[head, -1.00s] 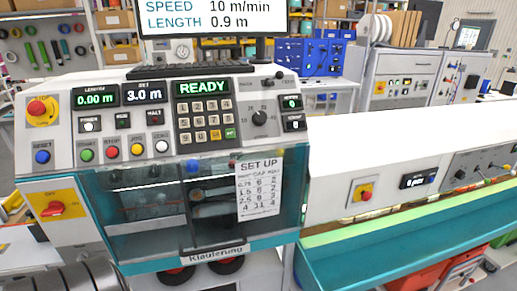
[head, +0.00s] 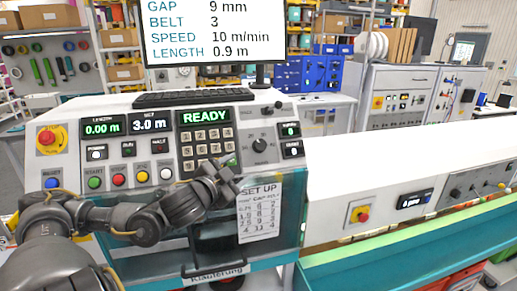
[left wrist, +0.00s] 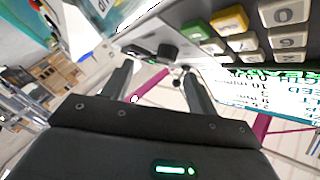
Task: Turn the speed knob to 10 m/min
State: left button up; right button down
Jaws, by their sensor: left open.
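The speed knob is a black round dial (head: 260,145) with a printed scale, on the sloping white panel right of the keypad. Its exact pointer setting is too small to read. My left gripper (head: 222,180) is just below and left of the dial, in front of the panel. In the left wrist view the gripper (left wrist: 160,70) is open, its two fingers apart with nothing held. A dark knob (left wrist: 168,50) shows beyond the fingertips, apart from them. The monitor (head: 200,30) reads gap 9 mm, belt 3, speed 10 m/min, length 0.9 m. My right gripper is out of view.
The keypad (head: 208,147) and the lit READY display (head: 205,117) are left of the dial. A SET UP card (head: 260,208) hangs below it, partly behind my gripper. A red stop button (head: 46,138) is at far left. The white cover at right is clear.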

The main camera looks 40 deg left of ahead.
aim_at(259, 145)
pick_arm(q)
jog(key=shift+w+a+r+m+t, duration=0.1)
jog(key=shift+w+r+m+t, duration=0.05)
jog(key=shift+r, duration=0.45)
jog(key=shift+w+r+m+t, duration=0.1)
jog(key=shift+r+m+t, duration=0.05)
jog(key=shift+r, duration=0.45)
jog(key=shift+w, duration=0.1)
jog(key=w+p, duration=0.1)
jog(key=w, duration=0.2)
jog(key=w+a+p, duration=0.1)
jog(key=w, duration=0.2)
jog(key=w+p, duration=0.1)
jog(key=w, duration=0.3)
jog(key=shift+a+r, duration=0.1)
jog(key=shift+a, duration=0.15)
jog(key=shift+w, duration=0.2)
